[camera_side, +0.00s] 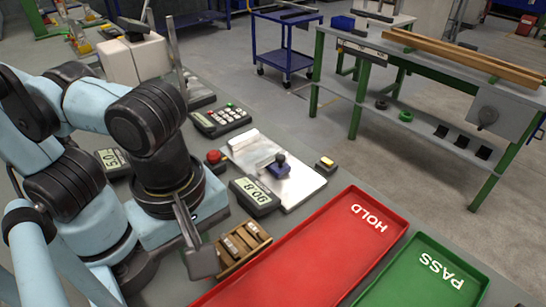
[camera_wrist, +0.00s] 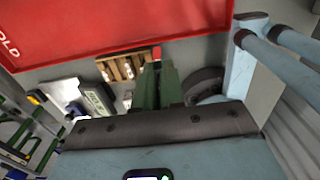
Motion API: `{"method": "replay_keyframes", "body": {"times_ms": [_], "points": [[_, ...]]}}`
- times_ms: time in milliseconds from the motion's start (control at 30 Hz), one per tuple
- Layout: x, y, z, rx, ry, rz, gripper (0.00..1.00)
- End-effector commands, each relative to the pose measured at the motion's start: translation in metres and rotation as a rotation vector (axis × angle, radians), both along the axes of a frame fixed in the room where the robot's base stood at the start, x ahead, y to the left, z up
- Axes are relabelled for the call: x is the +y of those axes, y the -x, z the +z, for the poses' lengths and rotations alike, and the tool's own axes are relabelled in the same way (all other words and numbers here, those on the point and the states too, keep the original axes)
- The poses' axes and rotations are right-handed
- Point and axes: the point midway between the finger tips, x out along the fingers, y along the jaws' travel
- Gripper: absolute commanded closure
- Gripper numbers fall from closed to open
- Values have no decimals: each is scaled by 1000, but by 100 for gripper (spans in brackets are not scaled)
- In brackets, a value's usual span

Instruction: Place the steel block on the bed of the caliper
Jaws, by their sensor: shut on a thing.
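My gripper (camera_side: 187,225) points down beside the wooden rack, shut on a grey piece (camera_side: 203,263) that looks like the steel block. A pale metal plate (camera_side: 302,181) with a blue, black-knobbed part (camera_side: 279,166) lies beyond a digital readout (camera_side: 255,195). I cannot tell for certain which part is the caliper's bed. The plate also shows at left in the wrist view (camera_wrist: 62,90), with the readout (camera_wrist: 97,99) beside it.
The wooden rack (camera_side: 264,239), with several light pieces in its slots, is just right of my gripper. The red HOLD tray (camera_side: 310,255) and green PASS tray (camera_side: 425,275) lie to the right. A keypad device (camera_side: 220,119) and a red button (camera_side: 214,157) stand behind the readout.

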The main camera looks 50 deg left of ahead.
Motion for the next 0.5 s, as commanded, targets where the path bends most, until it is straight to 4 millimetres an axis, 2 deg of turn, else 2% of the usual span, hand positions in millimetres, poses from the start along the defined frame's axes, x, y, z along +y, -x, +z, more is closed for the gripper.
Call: {"method": "replay_keyframes", "body": {"times_ms": [167, 367, 500], "points": [[-1, -24, 7, 0, 0, 11, 100], [9, -81, 16, 0, 0, 15, 100], [26, -123, 19, 0, 0, 15, 100]]}}
